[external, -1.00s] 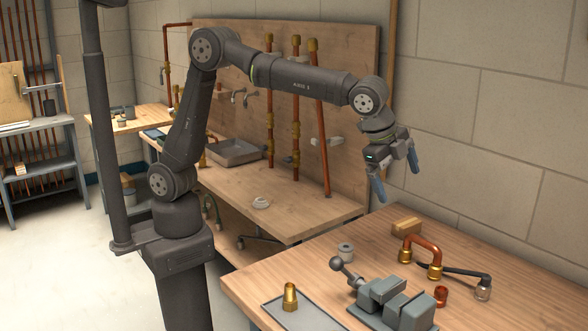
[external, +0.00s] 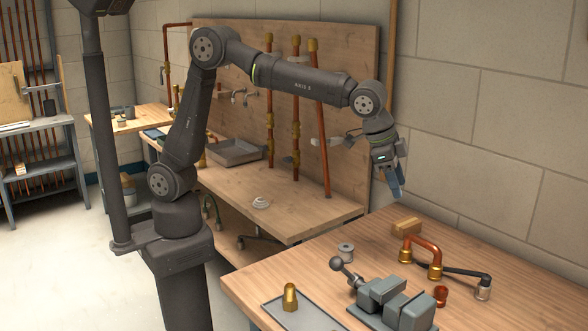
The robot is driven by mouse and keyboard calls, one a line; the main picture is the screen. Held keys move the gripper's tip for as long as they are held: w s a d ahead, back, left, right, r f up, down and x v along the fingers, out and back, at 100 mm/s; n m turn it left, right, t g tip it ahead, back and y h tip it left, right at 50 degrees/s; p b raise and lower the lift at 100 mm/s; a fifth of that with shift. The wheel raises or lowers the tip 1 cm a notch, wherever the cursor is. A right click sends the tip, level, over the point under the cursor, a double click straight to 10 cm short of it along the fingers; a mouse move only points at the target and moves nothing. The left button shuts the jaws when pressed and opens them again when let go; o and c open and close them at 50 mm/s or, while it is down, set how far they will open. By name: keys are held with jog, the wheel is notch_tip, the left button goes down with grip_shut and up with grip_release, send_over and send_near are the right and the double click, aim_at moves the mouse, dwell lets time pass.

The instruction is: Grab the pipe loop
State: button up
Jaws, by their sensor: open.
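The pipe loop (external: 424,244) is a copper U-shaped pipe with brass fittings at both ends. It stands on the front wooden workbench, beside a small wooden block. My gripper (external: 396,190) is in the air above the back edge of that bench, up and to the left of the loop and apart from it. Its blue-tipped fingers point down and are seen nearly edge-on, one overlapping the other. It is open, and I see nothing between the fingers.
A grey vise (external: 390,303) stands in front of the loop. A black-handled tool (external: 455,273) lies just right of it, near a small copper fitting (external: 441,295). The wooden block (external: 406,226), a solder spool (external: 346,252) and a brass fitting (external: 290,297) on a tray are also there.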

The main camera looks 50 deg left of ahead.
jog(key=w+f+n, duration=0.1)
jog(key=n, duration=0.6)
jog(key=n+g+h, duration=0.1)
jog(key=n+h, duration=0.2)
jog(key=n, duration=1.9)
send_near(422, 239)
jog(key=x, duration=0.5)
jog(key=shift+a+f, duration=0.15)
jog(key=shift+f, duration=0.2)
jog(key=shift+x, duration=2.85)
jog(key=shift+w+r, duration=0.1)
jog(key=shift+r, duration=0.05)
grip_shut()
jog(key=shift+r, duration=0.1)
